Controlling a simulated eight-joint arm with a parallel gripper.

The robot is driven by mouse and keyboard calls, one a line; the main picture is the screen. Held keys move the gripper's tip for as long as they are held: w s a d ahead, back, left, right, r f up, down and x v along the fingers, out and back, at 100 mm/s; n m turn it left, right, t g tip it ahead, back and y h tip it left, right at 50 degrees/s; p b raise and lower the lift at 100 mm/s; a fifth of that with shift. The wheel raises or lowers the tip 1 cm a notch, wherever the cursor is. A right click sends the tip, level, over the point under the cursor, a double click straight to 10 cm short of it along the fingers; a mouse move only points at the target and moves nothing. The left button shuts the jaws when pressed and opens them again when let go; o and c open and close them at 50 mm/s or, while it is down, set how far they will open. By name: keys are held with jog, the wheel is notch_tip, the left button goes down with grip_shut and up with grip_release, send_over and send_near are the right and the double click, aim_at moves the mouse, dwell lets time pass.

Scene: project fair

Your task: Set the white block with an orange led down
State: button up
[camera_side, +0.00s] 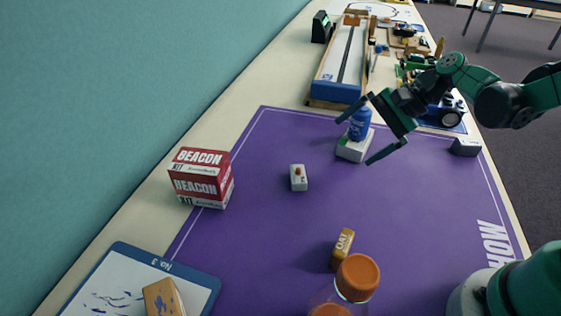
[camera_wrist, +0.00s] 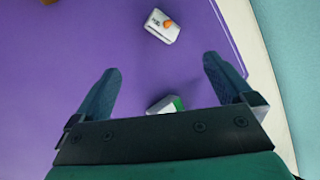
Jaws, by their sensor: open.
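The white block with an orange led (camera_side: 299,178) lies on the purple mat (camera_side: 270,240), left of my gripper in the side view. It also shows at the top of the wrist view (camera_wrist: 163,27), beyond my fingertips. My gripper (camera_side: 353,142) is open, with its fingers spread and nothing held between them; it also shows in the wrist view (camera_wrist: 162,65). It is apart from the led block.
A white and green block (camera_side: 354,148) and a blue bottle (camera_side: 359,123) are by my fingers. A red BEACON box (camera_side: 203,178) stands at left. An oat bar (camera_side: 343,248) and an orange-capped jar (camera_side: 357,278) are in front.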

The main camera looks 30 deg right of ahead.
jog(key=s+r+n+t+h, duration=0.2)
jog(key=s+r+n+h, duration=0.2)
jog(key=n, duration=0.9)
jog(key=s+h, duration=0.2)
jog(key=h, duration=0.1)
jog(key=shift+s+d+r+n+t, duration=0.2)
jog(key=shift+n+t, duration=0.1)
jog(key=shift+t, duration=0.1)
